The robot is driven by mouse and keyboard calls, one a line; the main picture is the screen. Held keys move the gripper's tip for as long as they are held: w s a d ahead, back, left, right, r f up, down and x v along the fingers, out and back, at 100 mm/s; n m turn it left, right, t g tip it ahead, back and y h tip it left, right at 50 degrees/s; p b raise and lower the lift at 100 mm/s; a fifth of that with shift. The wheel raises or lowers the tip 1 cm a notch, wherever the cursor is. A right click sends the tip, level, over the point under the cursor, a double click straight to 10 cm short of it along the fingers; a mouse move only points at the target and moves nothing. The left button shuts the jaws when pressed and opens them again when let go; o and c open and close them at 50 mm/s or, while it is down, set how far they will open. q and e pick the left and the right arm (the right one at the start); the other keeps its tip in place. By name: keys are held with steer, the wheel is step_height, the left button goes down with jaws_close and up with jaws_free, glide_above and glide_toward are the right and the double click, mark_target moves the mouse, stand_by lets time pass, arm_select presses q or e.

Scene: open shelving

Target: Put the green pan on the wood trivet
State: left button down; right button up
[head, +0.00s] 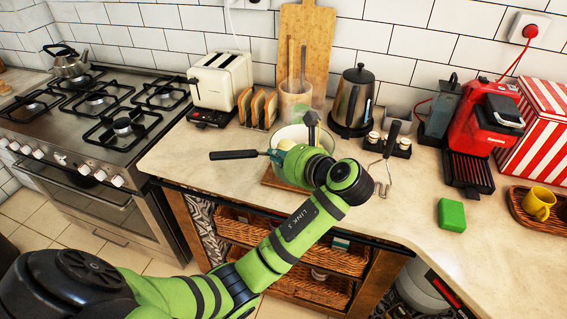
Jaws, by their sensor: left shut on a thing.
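The green pan (276,158) is on the worktop side in the middle of the head view, with its black handle (234,155) pointing left. My left gripper (283,151) is at the pan, shut on it; my wrist hides the exact grip and much of the pan. The wood trivet (272,181) shows as a brown edge below the pan, mostly covered by the pan and my arm. I cannot tell whether the pan touches it. My right gripper is not in view.
A toaster (221,80), toast rack (258,107), utensil pot (295,100) and kettle (354,99) stand behind. Spice jars (388,143) and a whisk-like utensil (384,176) are to the right. A green block (452,215) lies on clear worktop. The stove (95,110) is left.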

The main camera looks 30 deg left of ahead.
mark_target(277, 147)
arm_select(q)
steer(key=w+a+f, duration=0.1)
steer(key=w, duration=0.1)
steer(key=w+a+f, duration=0.4)
steer(key=w, duration=0.1)
steer(key=shift+w+a, duration=0.1)
steer(key=shift+a, duration=0.05)
steer(key=shift+f+p, duration=0.4)
steer(key=shift+f, duration=1.6)
steer(key=shift+f, duration=0.1)
steer(key=c, duration=1.4)
jaws_free()
steer(key=shift+f, duration=0.15)
steer(key=shift+d+r, duration=0.2)
steer(key=shift+d, duration=0.1)
steer(key=b+v, duration=0.1)
steer(key=v, duration=1)
steer(key=shift+s+d+r, duration=0.1)
steer(key=shift+s+d, duration=0.2)
